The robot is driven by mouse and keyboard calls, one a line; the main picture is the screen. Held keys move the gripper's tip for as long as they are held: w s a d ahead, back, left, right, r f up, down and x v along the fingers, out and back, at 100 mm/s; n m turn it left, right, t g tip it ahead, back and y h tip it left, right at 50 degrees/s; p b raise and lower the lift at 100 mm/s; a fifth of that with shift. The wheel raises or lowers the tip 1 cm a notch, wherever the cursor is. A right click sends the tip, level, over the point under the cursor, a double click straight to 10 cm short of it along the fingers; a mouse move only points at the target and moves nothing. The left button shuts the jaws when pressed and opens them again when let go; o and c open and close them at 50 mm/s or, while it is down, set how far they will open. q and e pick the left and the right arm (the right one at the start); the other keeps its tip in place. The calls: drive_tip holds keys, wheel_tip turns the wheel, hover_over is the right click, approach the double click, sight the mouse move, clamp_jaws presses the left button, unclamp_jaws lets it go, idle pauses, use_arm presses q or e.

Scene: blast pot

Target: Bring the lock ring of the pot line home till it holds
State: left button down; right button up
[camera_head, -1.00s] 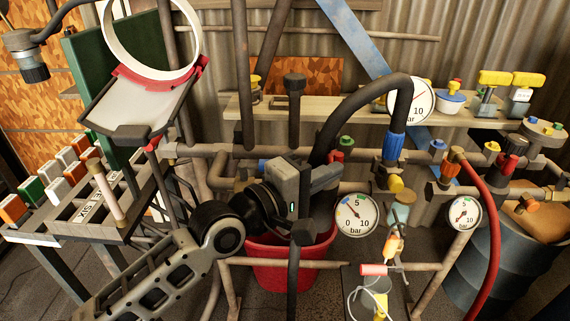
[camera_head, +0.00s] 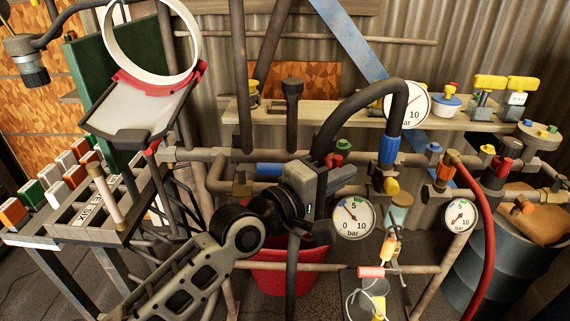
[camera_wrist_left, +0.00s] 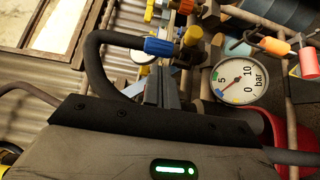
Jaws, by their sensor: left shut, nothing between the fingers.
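A thick black hose (camera_head: 345,112) arches over and ends in a blue lock ring (camera_head: 389,150) above a brass fitting with a yellow knob (camera_head: 391,186). In the left wrist view the blue ring (camera_wrist_left: 159,47) sits on the hose end beside the brass fitting, beyond my fingertips. I cannot tell from the picture how far the ring is turned. My left gripper (camera_head: 348,180) is shut and empty, in front of the pipes, left of and below the ring and apart from it. Its fingers (camera_wrist_left: 161,82) point toward the ring in the wrist view. My right gripper is out of view.
A pressure gauge (camera_head: 353,216) stands just below right of my left gripper. Another blue sleeve (camera_head: 270,169) is on the pipe behind it. A red hose (camera_head: 488,230) with an orange ring (camera_head: 445,172) hangs at the right. A red bucket (camera_head: 285,275) is below.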

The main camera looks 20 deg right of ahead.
use_arm(q)
drive_tip(key=shift+a, duration=0.15)
idle(0.8)
drive_tip(key=s+a, duration=0.8)
drive_tip(key=a, duration=0.2)
drive_tip(key=shift+s+p, duration=0.15)
drive_tip(key=shift+p, duration=0.2)
